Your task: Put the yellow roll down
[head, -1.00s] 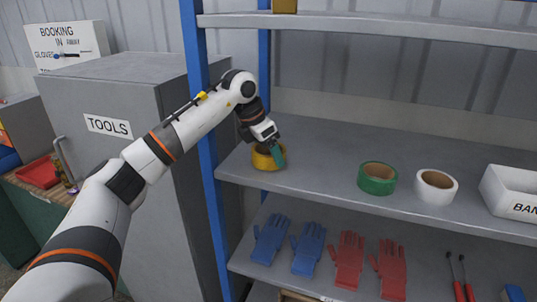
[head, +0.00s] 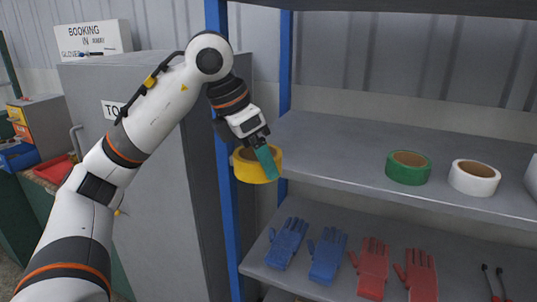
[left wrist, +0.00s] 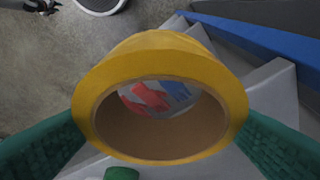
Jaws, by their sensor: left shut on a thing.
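My left gripper (head: 262,150) is shut on the yellow roll (head: 255,169), with a teal finger across its near side. In the head view the roll hangs by the left end of the upper shelf, beside the blue post. In the left wrist view the yellow roll (left wrist: 160,55) sits between the two green fingers (left wrist: 160,150). Red and blue gloves on the lower shelf show through its hole, so the roll is clear of the shelf, out in front of its edge.
The upper shelf (head: 330,150) is bare from its left end to the green roll (head: 408,168) and white roll (head: 474,178). Blue gloves (head: 327,255) and red gloves (head: 372,268) lie on the lower shelf. A blue post (head: 224,190) and a grey cabinet (head: 165,200) stand left.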

